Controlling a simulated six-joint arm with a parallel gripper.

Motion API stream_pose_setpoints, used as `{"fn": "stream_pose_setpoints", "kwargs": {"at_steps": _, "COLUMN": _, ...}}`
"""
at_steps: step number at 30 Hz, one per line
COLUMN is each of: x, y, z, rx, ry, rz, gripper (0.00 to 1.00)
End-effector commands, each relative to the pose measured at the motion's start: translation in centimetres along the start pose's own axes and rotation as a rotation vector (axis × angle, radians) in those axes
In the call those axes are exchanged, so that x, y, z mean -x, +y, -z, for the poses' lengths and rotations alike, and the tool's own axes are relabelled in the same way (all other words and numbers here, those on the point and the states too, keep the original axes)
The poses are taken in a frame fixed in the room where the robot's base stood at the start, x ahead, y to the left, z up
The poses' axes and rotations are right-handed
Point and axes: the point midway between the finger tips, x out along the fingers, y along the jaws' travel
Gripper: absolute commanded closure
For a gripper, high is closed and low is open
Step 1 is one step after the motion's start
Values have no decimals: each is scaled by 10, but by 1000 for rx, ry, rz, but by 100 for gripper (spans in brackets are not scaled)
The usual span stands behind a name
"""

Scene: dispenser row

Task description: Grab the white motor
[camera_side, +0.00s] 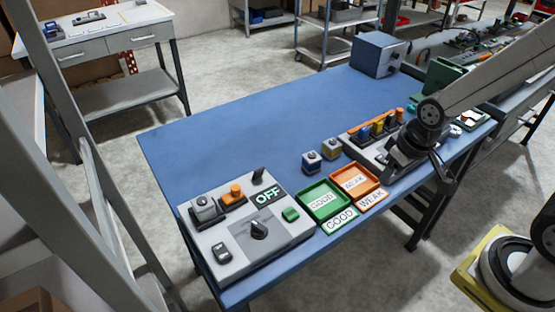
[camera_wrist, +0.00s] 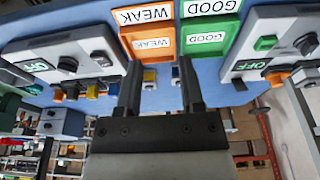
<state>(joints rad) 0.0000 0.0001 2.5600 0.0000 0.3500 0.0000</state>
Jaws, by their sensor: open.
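I cannot single out a white motor with certainty. Two small block-shaped units with pale and dark blue parts stand on the blue table: a left unit (camera_side: 311,161) and a right unit (camera_side: 330,149) with some yellow. Right of them is a grey dispenser row (camera_side: 363,142) with blue, yellow and orange parts. My gripper (camera_side: 402,160) is over the right end of this row and hides part of it. In the wrist view my gripper (camera_wrist: 160,70) has its two fingers apart, with nothing held between them. Small units show beyond the fingertips, partly hidden.
A green GOOD tray (camera_side: 324,203) and an orange WEAK tray (camera_side: 356,180) lie at the front edge. A grey control box (camera_side: 245,240) reading OFF is at left. A blue-grey box (camera_side: 378,54) stands at the back. The table's back left is clear.

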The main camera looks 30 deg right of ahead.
Motion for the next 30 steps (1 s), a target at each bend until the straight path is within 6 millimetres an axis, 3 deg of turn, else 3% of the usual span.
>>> {"fn": "stream_pose_setpoints", "kwargs": {"at_steps": 4, "x": 0, "y": 0, "z": 0, "rx": 0, "ry": 0, "rz": 0, "gripper": 51}}
{"fn": "stream_pose_setpoints", "kwargs": {"at_steps": 5, "x": 0, "y": 0, "z": 0, "rx": 0, "ry": 0, "rz": 0, "gripper": 44}}
{"fn": "stream_pose_setpoints", "kwargs": {"at_steps": 9, "x": 0, "y": 0, "z": 0, "rx": 0, "ry": 0, "rz": 0, "gripper": 0}}
{"fn": "stream_pose_setpoints", "kwargs": {"at_steps": 20, "x": -1, "y": -2, "z": 1, "rx": 29, "ry": -6, "rz": -4, "gripper": 0}}
{"fn": "stream_pose_setpoints", "kwargs": {"at_steps": 26, "x": -7, "y": -9, "z": 7, "rx": 203, "ry": -42, "rz": -31, "gripper": 0}}
{"fn": "stream_pose_setpoints", "kwargs": {"at_steps": 30, "x": -14, "y": -19, "z": 14, "rx": 429, "ry": -87, "rz": -72, "gripper": 0}}
